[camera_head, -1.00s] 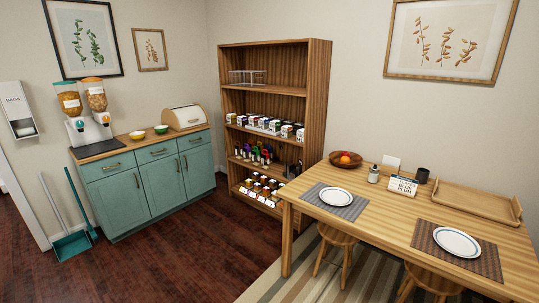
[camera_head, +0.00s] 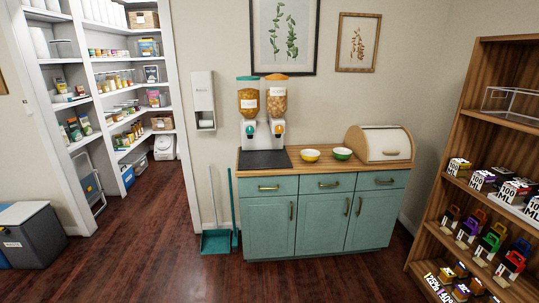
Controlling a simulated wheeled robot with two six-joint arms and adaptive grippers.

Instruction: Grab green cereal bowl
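The green bowl (camera_head: 342,153) sits on the wooden top of the teal cabinet (camera_head: 324,215), between a yellow bowl (camera_head: 310,156) on its left and a bread box (camera_head: 379,144) on its right. Nothing covers it. Neither of my grippers shows in the head view.
A twin cereal dispenser (camera_head: 262,108) stands on the cabinet's left end. A dustpan (camera_head: 216,242) and a broom lean left of the cabinet. A wooden shelf (camera_head: 440,180) with small boxes is at the right. A pantry and a grey bin (camera_head: 32,233) are at the left. The floor ahead is clear.

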